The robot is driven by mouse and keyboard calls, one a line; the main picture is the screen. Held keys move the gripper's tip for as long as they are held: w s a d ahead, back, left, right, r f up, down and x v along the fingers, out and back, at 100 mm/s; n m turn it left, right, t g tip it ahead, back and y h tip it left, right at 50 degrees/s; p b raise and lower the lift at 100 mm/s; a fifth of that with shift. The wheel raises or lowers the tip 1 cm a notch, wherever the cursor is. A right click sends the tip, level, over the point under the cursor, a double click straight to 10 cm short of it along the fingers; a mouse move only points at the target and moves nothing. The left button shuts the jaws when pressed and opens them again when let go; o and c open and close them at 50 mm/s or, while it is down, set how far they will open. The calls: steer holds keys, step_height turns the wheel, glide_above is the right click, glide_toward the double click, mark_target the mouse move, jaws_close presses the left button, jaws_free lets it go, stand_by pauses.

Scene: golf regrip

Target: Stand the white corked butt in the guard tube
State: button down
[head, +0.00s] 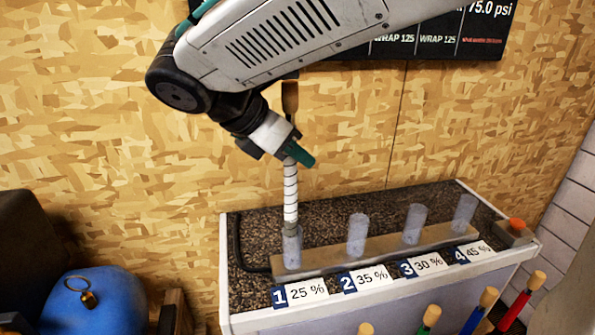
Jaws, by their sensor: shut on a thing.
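The white butt (290,195) has dark spiral bands and hangs nearly upright below my gripper (296,152). My gripper is shut on it near its upper part, with a green fingertip showing at the right. A brown piece (290,97), probably the cork end, rises above the gripper. The butt's lower end meets the top of the clear guard tube (292,250) behind label 1, 25 %. Whether the end is inside the tube or just in front of its rim, I cannot tell. Similar clear tubes stand behind label 2 (357,233), label 3 (413,223) and label 4 (464,212).
The tubes stand on a rail (385,247) on a speckled bench top (260,228). An orange button (516,225) is at its right end. Several cork-topped butts, one red (514,312), stand in front. A blue rounded object (95,312) is at lower left.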

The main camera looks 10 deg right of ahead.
mark_target(296, 169)
steer(key=shift+f, duration=1.55)
steer(key=shift+f, duration=0.15)
steer(key=c, duration=1.3)
jaws_free()
steer(key=shift+c, duration=0.2)
steer(key=shift+a+r, duration=0.2)
steer(key=shift+r, duration=0.25)
steer(key=v, duration=1.1)
steer(key=shift+a+r, duration=0.1)
steer(key=shift+r, duration=0.05)
